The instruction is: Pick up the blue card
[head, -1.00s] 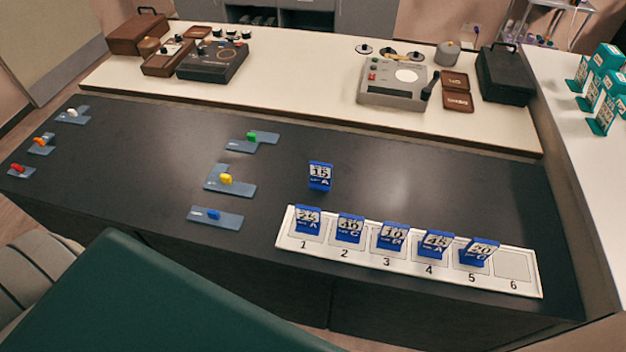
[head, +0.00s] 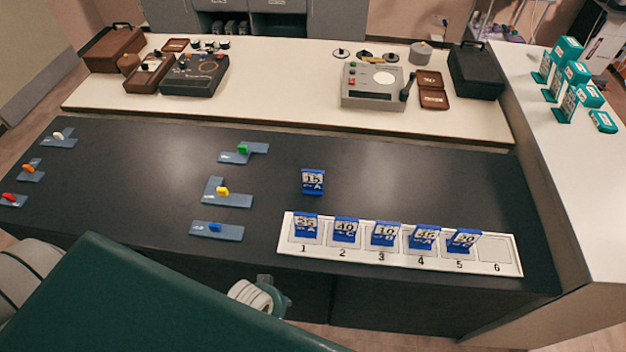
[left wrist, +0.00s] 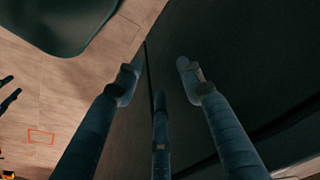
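A blue card (head: 313,182) marked 15 and A stands alone on the black counter, behind the white numbered tray (head: 510,268). Several similar blue cards stand in tray places 1 to 5, such as the one at place 1 (head: 306,227) and the one at place 5 (head: 463,242). Place 6 is empty. My left gripper (left wrist: 158,80) shows in the left wrist view with its fingers spread and nothing between them. No card shows in that view. My right gripper is not in view.
Grey-blue plates with coloured pieces, such as the yellow piece (head: 222,190), lie left of the lone card. A raised white shelf (head: 270,105) with devices runs behind. Teal boxes (head: 566,50) stand at the right. The counter around the lone card is clear.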

